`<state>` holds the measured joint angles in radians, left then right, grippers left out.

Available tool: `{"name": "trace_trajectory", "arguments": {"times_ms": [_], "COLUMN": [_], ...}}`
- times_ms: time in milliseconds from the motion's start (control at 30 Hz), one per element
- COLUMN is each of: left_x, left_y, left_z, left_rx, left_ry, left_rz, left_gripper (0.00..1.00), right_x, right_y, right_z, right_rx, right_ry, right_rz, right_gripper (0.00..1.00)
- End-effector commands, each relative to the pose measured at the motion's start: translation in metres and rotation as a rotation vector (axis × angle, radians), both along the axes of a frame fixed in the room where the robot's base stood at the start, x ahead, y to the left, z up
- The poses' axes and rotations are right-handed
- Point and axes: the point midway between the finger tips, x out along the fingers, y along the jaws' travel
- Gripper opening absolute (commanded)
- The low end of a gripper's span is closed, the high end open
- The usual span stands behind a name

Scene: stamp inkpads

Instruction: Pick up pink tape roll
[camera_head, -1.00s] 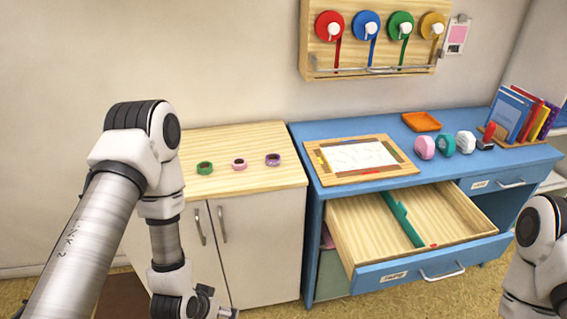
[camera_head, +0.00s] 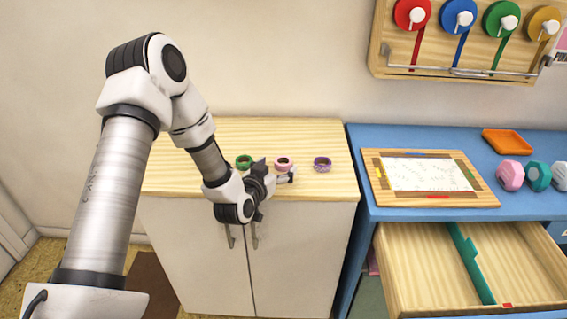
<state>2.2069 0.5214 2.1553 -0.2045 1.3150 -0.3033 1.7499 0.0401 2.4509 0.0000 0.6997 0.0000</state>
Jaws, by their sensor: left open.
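The pink tape roll (camera_head: 284,163) lies flat on the light wood top of the white cabinet, in the middle of a row of three rolls. The green roll (camera_head: 244,162) is to its left and the purple roll (camera_head: 322,164) to its right. My left gripper (camera_head: 287,178) is over the front part of the cabinet top, just in front of the pink roll. It is open, with nothing seen between its fingers. Whether a finger touches the roll cannot be told. My right gripper is out of view.
A blue desk (camera_head: 360,216) stands to the right, with a framed paper board (camera_head: 428,172) on it and an open drawer (camera_head: 415,268) below. An orange tray (camera_head: 507,142) and colored dispensers are farther right. The cabinet top (camera_head: 210,133) behind the rolls is clear.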

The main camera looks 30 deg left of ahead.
Motion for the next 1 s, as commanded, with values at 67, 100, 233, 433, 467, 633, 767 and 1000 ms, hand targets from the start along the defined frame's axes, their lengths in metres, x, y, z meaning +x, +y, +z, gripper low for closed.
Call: {"name": "trace_trajectory", "arguments": {"times_ms": [67,100,233,433,467,633,767,1000], "left_x": [0.013,0.017,0.021,0.02,0.02,0.02,0.02,0.02], "left_y": [0.002,0.003,0.003,0.003,0.003,0.003,0.003,0.003], "left_z": [-0.004,-0.005,-0.005,-0.005,-0.005,-0.005,-0.006,0.003], "left_rx": [0.003,0.002,0.0,0.0,0.0,0.0,0.0,-0.002], "left_ry": [0.0,0.001,0.001,0.001,0.001,0.002,0.003,0.003], "left_rz": [0.0,0.0,0.0,0.0,0.0,0.0,0.0,0.0], "left_gripper": [0.84,0.84,0.84,0.52,0.41,0.33,0.33,0.33], "right_x": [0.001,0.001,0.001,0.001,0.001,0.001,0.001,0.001], "right_y": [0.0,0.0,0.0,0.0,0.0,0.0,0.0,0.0], "right_z": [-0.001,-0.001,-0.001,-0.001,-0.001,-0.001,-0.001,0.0], "right_rx": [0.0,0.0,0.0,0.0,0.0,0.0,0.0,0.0], "right_ry": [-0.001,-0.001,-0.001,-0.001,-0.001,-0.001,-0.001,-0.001], "right_rz": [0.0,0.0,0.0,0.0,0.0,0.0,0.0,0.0], "right_gripper": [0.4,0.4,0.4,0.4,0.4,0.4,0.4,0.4]}}
